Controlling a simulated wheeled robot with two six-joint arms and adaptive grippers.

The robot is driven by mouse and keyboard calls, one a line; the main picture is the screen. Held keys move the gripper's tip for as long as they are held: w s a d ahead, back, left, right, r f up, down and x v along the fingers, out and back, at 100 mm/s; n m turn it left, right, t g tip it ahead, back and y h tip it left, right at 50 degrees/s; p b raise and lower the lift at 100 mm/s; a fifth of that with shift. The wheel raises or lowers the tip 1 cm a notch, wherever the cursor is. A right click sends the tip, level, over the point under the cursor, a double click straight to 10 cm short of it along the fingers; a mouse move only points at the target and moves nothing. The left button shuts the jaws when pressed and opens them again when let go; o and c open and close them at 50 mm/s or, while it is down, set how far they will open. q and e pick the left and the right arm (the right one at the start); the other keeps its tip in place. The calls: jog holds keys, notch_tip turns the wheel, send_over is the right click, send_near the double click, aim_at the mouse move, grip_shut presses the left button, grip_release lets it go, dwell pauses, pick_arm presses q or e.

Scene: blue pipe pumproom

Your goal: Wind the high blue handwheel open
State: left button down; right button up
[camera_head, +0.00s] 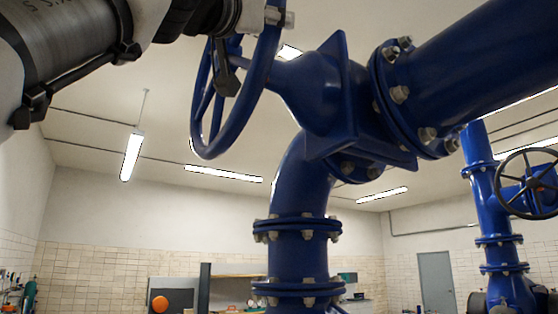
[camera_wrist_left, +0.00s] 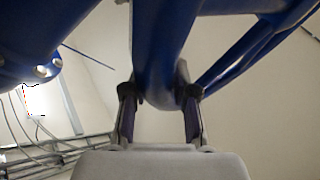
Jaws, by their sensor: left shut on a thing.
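The high blue handwheel (camera_head: 203,128) is at the upper left of the head view, seen partly edge-on, with its top cut off by the frame. It is joined to the big blue valve and pipe. My left gripper (camera_head: 229,77) comes in from the upper left and overlaps the wheel, with a dark finger showing inside it. In the left wrist view its two fingers (camera_wrist_left: 160,108) stand on either side of a thick blue bar of the handwheel (camera_wrist_left: 163,60), shut on it. Whether this is rim or spoke is unclear. My right gripper is out of view.
The blue valve body (camera_head: 322,95) and flanged pipe (camera_head: 298,195) stand just right of the wheel. A second blue pipe (camera_head: 487,200) with a dark handwheel (camera_head: 530,184) is at the far right. The space left of the wheel's lower part looks clear.

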pick_arm(q)
jog(key=c, duration=0.9)
grip_release()
jog(key=shift+f, duration=0.1)
